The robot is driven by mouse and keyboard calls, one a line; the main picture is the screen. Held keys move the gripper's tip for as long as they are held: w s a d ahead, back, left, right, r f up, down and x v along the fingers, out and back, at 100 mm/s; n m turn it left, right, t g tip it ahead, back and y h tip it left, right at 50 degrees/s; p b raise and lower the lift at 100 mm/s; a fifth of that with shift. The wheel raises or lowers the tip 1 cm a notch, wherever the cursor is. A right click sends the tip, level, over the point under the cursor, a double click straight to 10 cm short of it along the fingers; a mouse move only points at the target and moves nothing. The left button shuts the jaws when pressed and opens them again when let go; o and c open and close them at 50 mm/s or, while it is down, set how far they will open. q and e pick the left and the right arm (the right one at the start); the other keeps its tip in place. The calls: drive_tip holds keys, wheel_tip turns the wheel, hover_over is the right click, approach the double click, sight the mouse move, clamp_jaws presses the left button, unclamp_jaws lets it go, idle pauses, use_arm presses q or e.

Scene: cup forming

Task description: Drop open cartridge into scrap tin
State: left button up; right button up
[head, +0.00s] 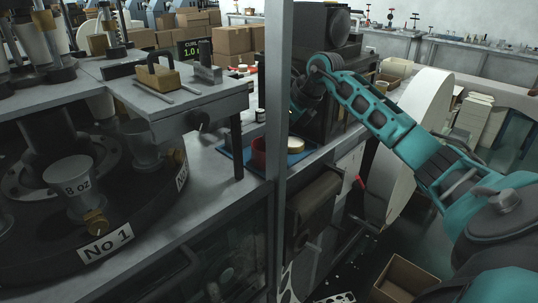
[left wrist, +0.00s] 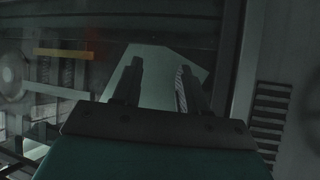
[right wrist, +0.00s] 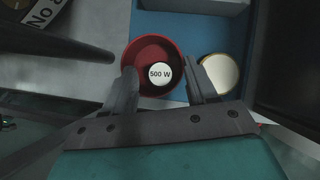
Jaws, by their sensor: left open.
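A round white end marked "500 W", seemingly the cartridge (right wrist: 160,74), shows inside the red scrap tin (right wrist: 137,55) in the right wrist view. I cannot tell its depth in the tin. The red tin (head: 259,153) also shows in the head view, on a blue tray. My right gripper (right wrist: 166,68) is over the tin with its fingers apart, and neither finger visibly touches the white end. My left gripper (left wrist: 158,68) is open and empty in the left wrist view, in front of a pale panel. It is not seen in the head view.
The blue tray (right wrist: 175,23) also holds a round cream, gold-rimmed thing (right wrist: 218,73) right of the tin. A grey upright post (head: 280,120) stands close by. A dark turntable marked No 1 (head: 105,243) carries cups on the left. A cardboard box (head: 405,277) lies low at the right.

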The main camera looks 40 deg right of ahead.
drive_tip(key=v, duration=1.3)
drive_tip(key=shift+b, duration=0.4)
drive_tip(key=shift+f, duration=0.1)
